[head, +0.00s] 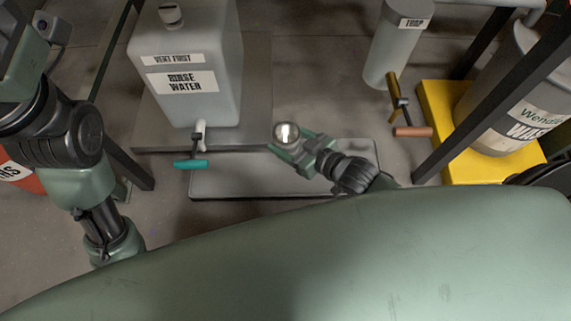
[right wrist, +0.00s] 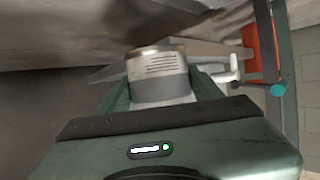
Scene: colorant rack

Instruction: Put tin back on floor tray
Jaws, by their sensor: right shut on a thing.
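My right gripper (head: 288,145) is shut on a small round tin (head: 286,132), seen from above with a shiny top. In the right wrist view the tin (right wrist: 158,72) stands upright between the green fingers, with printed lines and a grey band on its side. In the head view it appears over the far edge of the grey floor tray (head: 235,182); its height above the tray cannot be told. My left arm comes in from the left, but its gripper is hidden behind my green body.
A rinse water container (head: 190,105) with a teal-handled tap (head: 190,164) stands on a platform (head: 145,138) behind the tray. A yellow stand (head: 440,165) bears a drum (head: 505,115) at right. A cylinder labelled trap (head: 392,55) is at the back. The tray's left part is clear.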

